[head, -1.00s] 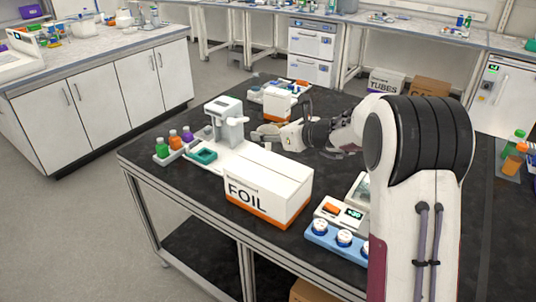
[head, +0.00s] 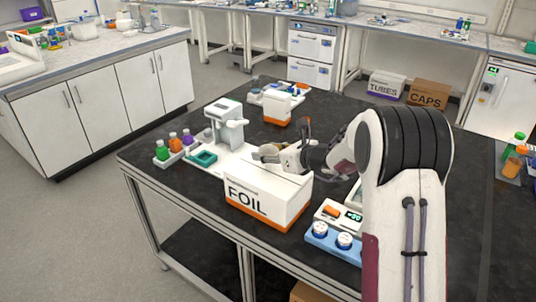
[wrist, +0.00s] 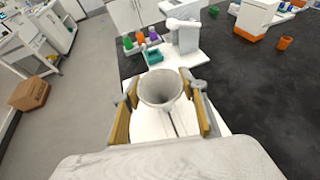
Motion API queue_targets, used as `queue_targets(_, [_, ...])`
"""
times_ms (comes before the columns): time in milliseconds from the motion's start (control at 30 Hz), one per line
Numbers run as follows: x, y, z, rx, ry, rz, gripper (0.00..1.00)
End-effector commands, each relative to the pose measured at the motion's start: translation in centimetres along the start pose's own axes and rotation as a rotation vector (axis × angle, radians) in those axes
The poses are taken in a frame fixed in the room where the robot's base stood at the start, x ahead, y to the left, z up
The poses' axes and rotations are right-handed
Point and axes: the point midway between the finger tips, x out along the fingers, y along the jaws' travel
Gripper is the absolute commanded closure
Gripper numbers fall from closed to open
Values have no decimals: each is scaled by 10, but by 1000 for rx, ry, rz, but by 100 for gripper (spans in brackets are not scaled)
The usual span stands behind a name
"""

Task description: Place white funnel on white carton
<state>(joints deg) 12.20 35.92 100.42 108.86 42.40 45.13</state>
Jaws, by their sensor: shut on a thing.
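The white carton (head: 268,197) is the long box marked FOIL with an orange base band, standing on the black bench near its front edge. My gripper (head: 270,153) is over the far part of the carton's top. In the wrist view my gripper (wrist: 162,108) is shut on the funnel (wrist: 161,90), with a finger on either side of it. The funnel's wide mouth faces the camera and looks greyish white. The carton's white top shows below it. The funnel's lower end is hidden, so I cannot tell whether it touches the carton.
A white dispenser-like device (head: 225,122) stands left of the carton, beside a rack of coloured bottles (head: 173,148). A smaller white box with an orange base (head: 278,105) stands behind. A blue rack with white caps (head: 331,240) is at the right front.

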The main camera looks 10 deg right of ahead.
Motion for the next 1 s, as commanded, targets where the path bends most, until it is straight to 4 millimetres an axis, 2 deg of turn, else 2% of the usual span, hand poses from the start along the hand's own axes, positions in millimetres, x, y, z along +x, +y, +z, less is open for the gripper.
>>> queue_targets(100, [3, 0, -7, -1, 0, 0, 69])
queue_targets(600, [4, 0, -11, -1, 0, -1, 69])
queue_targets(633, [4, 0, -10, -1, -1, -1, 50])
queue_targets(667, [4, 0, -10, -1, -1, -1, 42])
queue_targets(1000, [4, 0, -10, -1, -1, -1, 41])
